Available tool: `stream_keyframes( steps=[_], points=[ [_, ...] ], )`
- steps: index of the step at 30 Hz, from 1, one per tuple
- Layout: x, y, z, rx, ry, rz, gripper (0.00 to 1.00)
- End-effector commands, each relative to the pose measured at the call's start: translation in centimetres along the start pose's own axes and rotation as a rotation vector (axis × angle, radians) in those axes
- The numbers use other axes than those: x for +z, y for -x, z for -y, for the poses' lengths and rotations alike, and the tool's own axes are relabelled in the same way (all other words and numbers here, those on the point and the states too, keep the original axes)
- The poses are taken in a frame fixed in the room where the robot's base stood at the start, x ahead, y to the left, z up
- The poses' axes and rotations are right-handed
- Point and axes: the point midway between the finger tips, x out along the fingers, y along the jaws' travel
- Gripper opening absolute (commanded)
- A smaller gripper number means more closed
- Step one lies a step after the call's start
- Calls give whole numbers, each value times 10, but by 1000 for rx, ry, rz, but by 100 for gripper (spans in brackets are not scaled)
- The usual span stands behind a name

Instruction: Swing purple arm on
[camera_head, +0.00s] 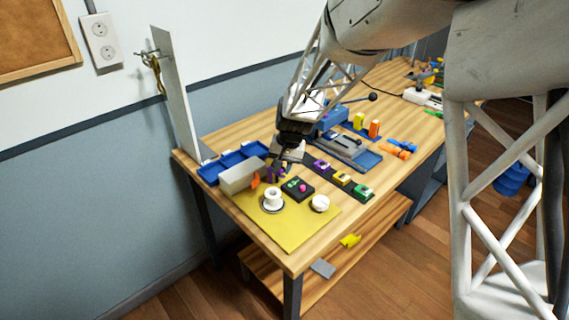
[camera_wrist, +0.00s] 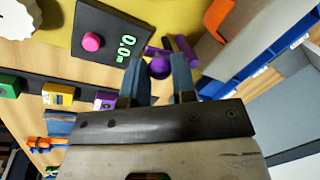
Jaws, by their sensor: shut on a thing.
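A purple arm (camera_wrist: 160,67) with a rounded end shows between the fingertips in the wrist view. Purple parts (camera_head: 274,172) also show just under the fingers in the head view, beside the grey box. My gripper (camera_head: 283,161) points down over the left part of the bench and is shut on the purple arm; its two blue-grey fingers (camera_wrist: 157,82) stand on either side of it. The fingers hide part of the arm and its mount, so I cannot tell its exact angle.
A black box (camera_head: 298,188) with a pink button and green digits sits close by on the yellow mat (camera_head: 300,228). A white spool (camera_head: 272,199), white knob (camera_head: 320,203), grey box (camera_head: 240,175), blue tray (camera_head: 211,174) and a row of coloured blocks (camera_head: 342,179) surround it.

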Motion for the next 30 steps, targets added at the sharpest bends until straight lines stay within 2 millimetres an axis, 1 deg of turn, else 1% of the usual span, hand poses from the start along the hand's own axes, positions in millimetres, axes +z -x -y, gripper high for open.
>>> stream_keyframes(
  steps=[6,12,18,30],
  points=[
    [7,0,6,0,-159,-32,1],
    [11,-1,9,0,-258,-52,1],
    [12,-2,11,0,-305,-61,1],
    [12,-2,11,0,-314,-62,1]
  ],
)
